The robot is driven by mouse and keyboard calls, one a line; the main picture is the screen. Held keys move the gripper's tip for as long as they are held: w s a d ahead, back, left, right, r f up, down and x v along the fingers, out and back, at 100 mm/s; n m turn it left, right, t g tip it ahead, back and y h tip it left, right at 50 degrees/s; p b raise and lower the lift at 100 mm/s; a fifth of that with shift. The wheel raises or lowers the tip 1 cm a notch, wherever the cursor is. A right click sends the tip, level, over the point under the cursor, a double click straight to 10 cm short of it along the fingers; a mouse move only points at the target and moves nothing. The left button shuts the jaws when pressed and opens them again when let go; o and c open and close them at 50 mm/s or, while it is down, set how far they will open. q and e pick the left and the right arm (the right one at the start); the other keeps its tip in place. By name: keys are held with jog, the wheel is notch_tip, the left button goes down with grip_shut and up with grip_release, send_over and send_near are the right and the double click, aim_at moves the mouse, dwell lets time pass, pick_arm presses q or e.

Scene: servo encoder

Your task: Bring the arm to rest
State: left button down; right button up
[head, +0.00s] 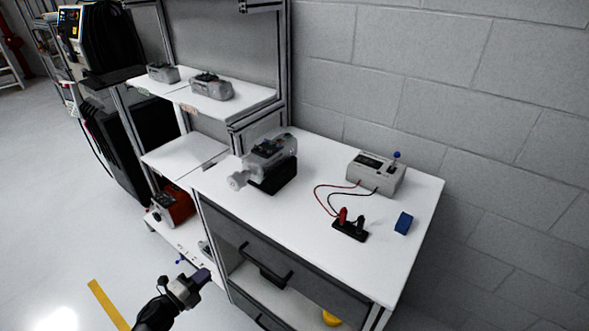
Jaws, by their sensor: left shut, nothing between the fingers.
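My left gripper (203,277) hangs in front of the workbench, low and left of the drawer front. Its fingers are together and hold nothing. Its dark arm comes in from the bottom edge. A grey servo motor (268,155) sits on a black block (276,178) on the white workbench top (290,225), well apart from the gripper. My right gripper is out of view.
A grey tester box (376,172) has red and black leads running to a terminal block (350,230). A blue block (403,223) lies to its right. Two grey units (211,86) (163,72) sit on the shelf. A drawer handle (264,264) juts out near the gripper. Floor left is open.

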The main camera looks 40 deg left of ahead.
pick_arm(q)
jog(key=s+a+f+n+g+y, duration=0.25)
jog(key=a+n+g+y, duration=0.4)
jog(key=n, duration=0.35)
jog(key=s+d+r+n+g+h+p, duration=0.1)
jog(key=s+d+r+n+g+h, duration=0.2)
jog(key=d, duration=0.9)
jog(key=s+d+r+n+g+h+p, duration=0.15)
jog(key=s+d, duration=0.45)
jog(key=d, duration=0.6)
jog(key=s+d+r+n+g+h+p, duration=0.1)
jog(key=s+d+r+g+h, duration=0.25)
jog(key=d, duration=0.85)
notch_tip(320, 180, up, 36)
jog(key=s+p, duration=0.1)
jog(key=p, duration=3.7)
jog(key=shift+s+d+r+y, duration=0.2)
jog(key=shift+s+r+y, duration=0.05)
jog(key=shift+y, duration=0.2)
